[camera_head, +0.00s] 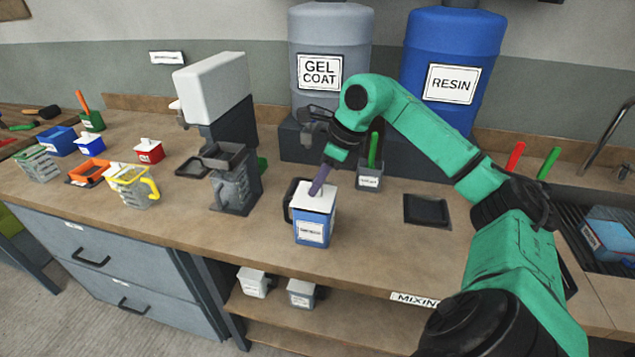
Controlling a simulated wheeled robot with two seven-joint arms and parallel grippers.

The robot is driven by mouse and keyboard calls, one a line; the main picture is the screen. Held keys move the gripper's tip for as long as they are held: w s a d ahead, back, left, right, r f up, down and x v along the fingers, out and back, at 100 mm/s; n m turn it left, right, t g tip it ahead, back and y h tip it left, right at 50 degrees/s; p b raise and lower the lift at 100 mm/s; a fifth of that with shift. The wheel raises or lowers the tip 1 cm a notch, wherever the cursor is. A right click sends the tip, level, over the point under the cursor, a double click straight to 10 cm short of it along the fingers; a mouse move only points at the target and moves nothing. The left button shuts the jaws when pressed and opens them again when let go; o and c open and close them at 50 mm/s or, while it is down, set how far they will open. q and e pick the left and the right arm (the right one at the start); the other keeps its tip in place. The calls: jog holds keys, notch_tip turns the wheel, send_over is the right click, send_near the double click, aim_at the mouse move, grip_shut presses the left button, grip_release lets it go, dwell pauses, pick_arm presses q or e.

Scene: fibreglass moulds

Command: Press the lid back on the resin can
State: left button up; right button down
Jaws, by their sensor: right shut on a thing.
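The resin can appears to be the blue can (314,228) with a pale label and a black handle, upright near the bench's front edge. Its white lid (323,202) is at the can's top; I cannot tell if it is fully seated. My right gripper (314,189) comes down from above, its slim purple fingers together at the lid's middle, shut on what appears to be the lid's knob. The fingers hide the knob. My left gripper is not in view.
A blue RESIN drum (452,62) and grey GEL COAT drum (330,48) stand behind. A white-headed machine (213,88) stands left. A small pot (369,179) with a green handle is behind the can. A dark flat tray (427,210) lies right, with bare bench around it.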

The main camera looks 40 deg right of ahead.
jog(key=shift+c, duration=1.8)
grip_release()
notch_tip(320, 180, up, 7)
jog(key=p, duration=0.7)
jog(key=shift+r, duration=0.1)
grip_shut()
jog(key=shift+f, duration=0.3)
